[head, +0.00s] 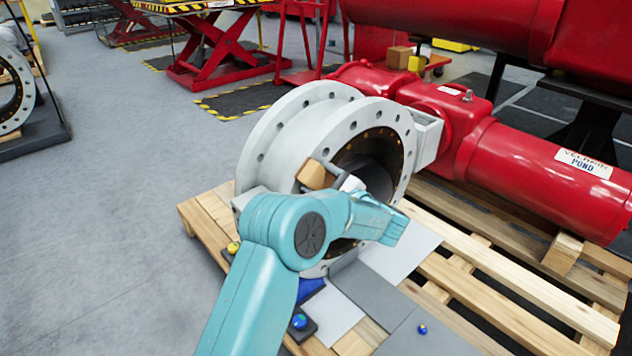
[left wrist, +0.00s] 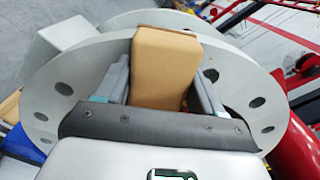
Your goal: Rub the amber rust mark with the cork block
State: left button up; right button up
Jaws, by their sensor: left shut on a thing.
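My left gripper (head: 326,174) is shut on the tan cork block (head: 312,175), at the near-left face of the grey flanged valve ring (head: 284,150). In the left wrist view the cork block (left wrist: 165,62) stands between the two grey fingers, in front of the pale flange (left wrist: 232,78). I cannot tell whether the block touches the flange. I cannot make out the amber rust mark in either view; the block, gripper and my teal arm cover part of the flange. My right gripper is not in view.
The valve stands on a wooden pallet (head: 480,268), joined to a red actuator cylinder (head: 530,165) on the right.

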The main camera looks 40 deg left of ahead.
aim_at(324, 149)
pick_arm(q)
jog(key=shift+w+r+p, duration=1)
jog(key=shift+w+r, duration=0.15)
jog(key=shift+r, duration=0.05)
jog(key=shift+w+d+r+p, duration=0.1)
jog(key=shift+w+r+p, duration=0.85)
jog(key=shift+r+p, duration=0.2)
jog(key=shift+w+r+p, duration=0.15)
jog(key=shift+w+p, duration=0.15)
